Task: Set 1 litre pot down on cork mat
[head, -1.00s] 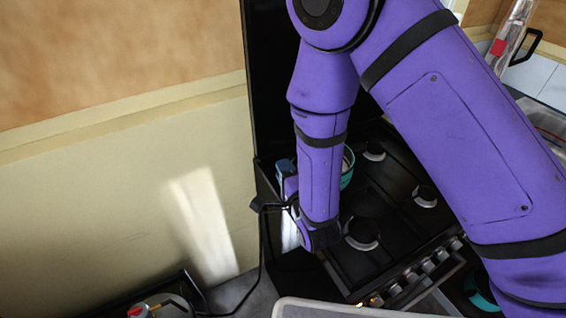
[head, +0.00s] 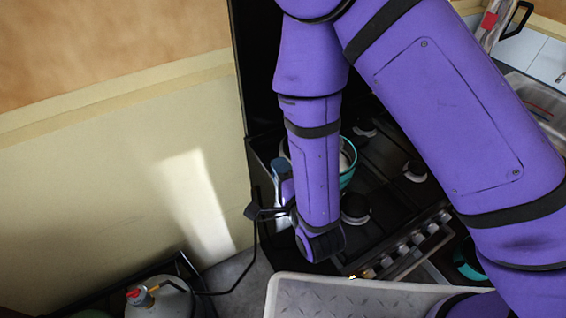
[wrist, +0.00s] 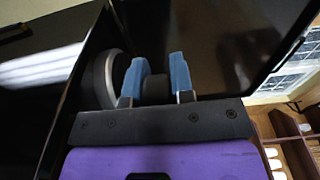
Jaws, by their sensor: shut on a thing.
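A teal pot (head: 348,164) with a pale inside shows in the head view, partly hidden behind my forearm, over the back left of the black stove. My gripper (head: 282,178) is beside it on the left, mostly hidden by the arm. In the wrist view, the blue fingers of my gripper (wrist: 156,78) are shut on a dark piece that looks like the pot's handle. A round grey rim, seemingly the pot (wrist: 108,78), is just left of the fingers. I cannot tell whether the pot touches the stove. No cork mat is visible.
The black stove (head: 385,190) has several burners and front knobs. A grey tray (head: 345,298) is at the front. A gas cylinder (head: 165,300) with a red valve stands lower left, its black hose running near my gripper. Another teal item (head: 468,262) lies lower right.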

